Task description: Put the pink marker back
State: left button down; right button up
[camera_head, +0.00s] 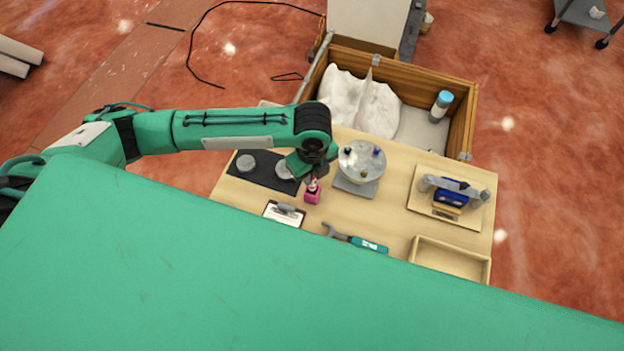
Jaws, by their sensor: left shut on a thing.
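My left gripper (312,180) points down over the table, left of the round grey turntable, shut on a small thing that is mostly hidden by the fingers. A pink piece (312,194) shows directly under the fingertips, with a pale part above it; it looks like the pink marker standing in or just over a pink holder. I cannot tell where marker and holder part, or whether they touch. My right gripper is out of view.
A round grey turntable (362,160) with small dark, blue and brown pieces stands right of the gripper. A black mat (258,178) with pale discs, a clipboard (284,213), a teal-handled wrench (360,243), an empty wooden tray (450,261) and a blue device (452,192) lie around.

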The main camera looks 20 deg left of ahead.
pick_arm(q)
notch_tip(320, 180, down, 4)
jog(key=shift+r, duration=0.1)
jog(key=shift+f, duration=0.35)
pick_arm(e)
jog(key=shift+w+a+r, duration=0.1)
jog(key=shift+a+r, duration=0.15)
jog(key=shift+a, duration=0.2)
pick_arm(q)
jog(key=shift+f, duration=0.15)
jog(key=c, duration=1.3)
grip_release()
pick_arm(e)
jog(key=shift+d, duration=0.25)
